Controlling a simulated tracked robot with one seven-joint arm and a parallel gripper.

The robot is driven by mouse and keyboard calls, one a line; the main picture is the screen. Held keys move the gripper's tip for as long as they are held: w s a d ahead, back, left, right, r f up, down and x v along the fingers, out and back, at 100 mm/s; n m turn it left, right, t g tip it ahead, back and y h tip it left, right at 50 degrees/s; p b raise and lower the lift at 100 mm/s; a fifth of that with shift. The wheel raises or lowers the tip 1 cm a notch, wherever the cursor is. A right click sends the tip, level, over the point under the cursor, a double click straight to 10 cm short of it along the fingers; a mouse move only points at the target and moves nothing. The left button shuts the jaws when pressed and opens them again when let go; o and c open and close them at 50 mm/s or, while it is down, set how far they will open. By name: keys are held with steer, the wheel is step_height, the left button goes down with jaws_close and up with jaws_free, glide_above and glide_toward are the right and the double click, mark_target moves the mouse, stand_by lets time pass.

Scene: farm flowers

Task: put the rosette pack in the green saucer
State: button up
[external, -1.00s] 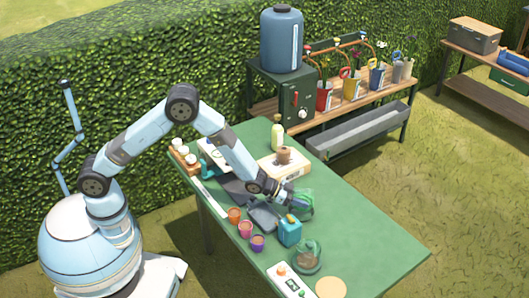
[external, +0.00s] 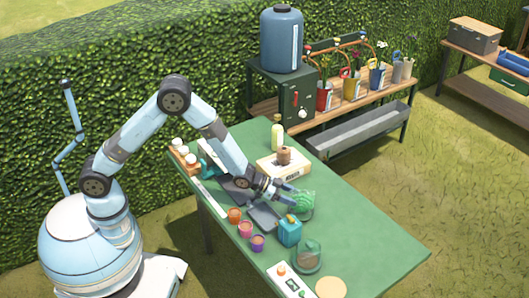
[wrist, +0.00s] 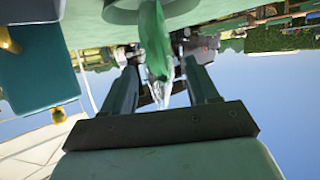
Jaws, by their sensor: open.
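The rosette pack (wrist: 156,42) is a green, leaf-like piece with a clear end, seen in the wrist view between my spread fingers. My gripper (external: 284,195) is open; in the wrist view its dark fingers (wrist: 160,72) stand on either side of the pack with gaps showing. A rounded green dish, seemingly the green saucer (wrist: 128,14), lies at the pack's far end. In the external view the green pack (external: 301,200) shows just beyond the fingertips; saucer and pack overlap there, so their contact is unclear.
Several small cups (external: 246,229) line the left edge. A box (external: 284,166) with a brown pot stands behind. The table's right side is clear.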

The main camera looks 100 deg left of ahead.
steer(key=s+d+r+g+y, duration=0.15)
steer(key=s+r, duration=0.25)
steer(key=r, duration=0.5)
steer(key=s+d+r+h, duration=0.1)
steer(key=s+d+r, duration=0.15)
steer(key=r, duration=0.65)
steer(key=s+d+r+g+y, duration=0.15)
steer(key=s+d+r, duration=0.25)
steer(key=s+r, duration=0.7)
steer(key=s+d+g+h, duration=0.1)
steer(key=s+d, duration=0.3)
steer(key=s, duration=1.3)
steer(key=s+d+g+h, duration=0.1)
steer(key=s+d+g, duration=0.2)
steer(key=s, duration=1.5)
steer(key=shift+s+d+r+g, duration=0.25)
steer(key=shift+s+d+g, duration=0.15)
steer(key=shift+d, duration=0.25)
